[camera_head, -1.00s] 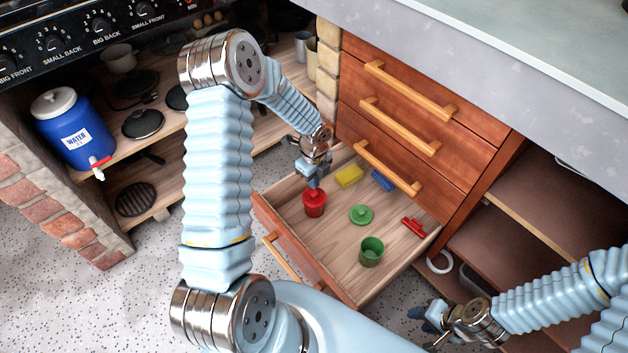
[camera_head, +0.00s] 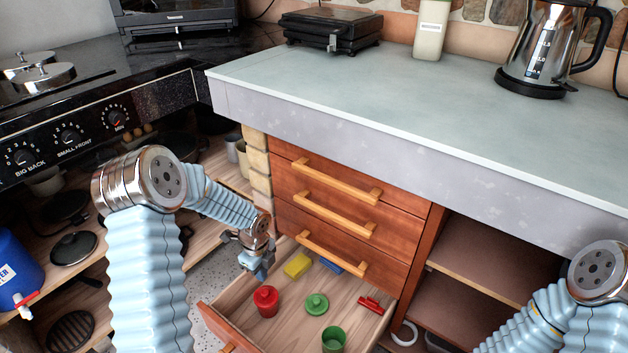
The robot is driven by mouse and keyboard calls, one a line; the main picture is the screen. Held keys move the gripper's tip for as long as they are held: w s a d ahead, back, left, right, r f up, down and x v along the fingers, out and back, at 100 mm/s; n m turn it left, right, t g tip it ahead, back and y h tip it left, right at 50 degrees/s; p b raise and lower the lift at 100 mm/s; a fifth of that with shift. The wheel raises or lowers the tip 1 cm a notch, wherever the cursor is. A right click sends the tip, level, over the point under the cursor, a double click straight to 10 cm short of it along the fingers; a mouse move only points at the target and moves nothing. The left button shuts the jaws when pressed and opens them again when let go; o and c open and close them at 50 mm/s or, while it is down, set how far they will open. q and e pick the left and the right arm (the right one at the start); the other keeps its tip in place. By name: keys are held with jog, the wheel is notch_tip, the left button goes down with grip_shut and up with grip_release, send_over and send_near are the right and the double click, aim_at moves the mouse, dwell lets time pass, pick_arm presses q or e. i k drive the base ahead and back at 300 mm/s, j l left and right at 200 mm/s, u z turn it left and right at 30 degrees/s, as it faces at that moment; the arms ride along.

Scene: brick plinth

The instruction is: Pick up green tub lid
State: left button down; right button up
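The green tub lid (camera_head: 316,303), a round disc with a knob, lies flat on the floor of the open drawer (camera_head: 352,291). The green tub (camera_head: 333,339) stands open near it, toward the lower edge of the picture. A red tub (camera_head: 266,301) with a red knobbed lid on it stands to the left of the green lid. My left gripper (camera_head: 260,272) points down just above the red tub and appears apart from it; it is too small to tell how its fingers stand. My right arm shows at lower right, its gripper out of frame.
In the drawer lie a yellow block (camera_head: 297,266), a blue block (camera_head: 331,265) and a red clip-like piece (camera_head: 371,305). Shut drawers with wooden handles (camera_head: 332,257) and the worktop (camera_head: 400,110) rise behind. Open shelves (camera_head: 490,260) are at right.

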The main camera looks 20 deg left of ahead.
aim_at(316, 305)
jog(key=k, duration=1)
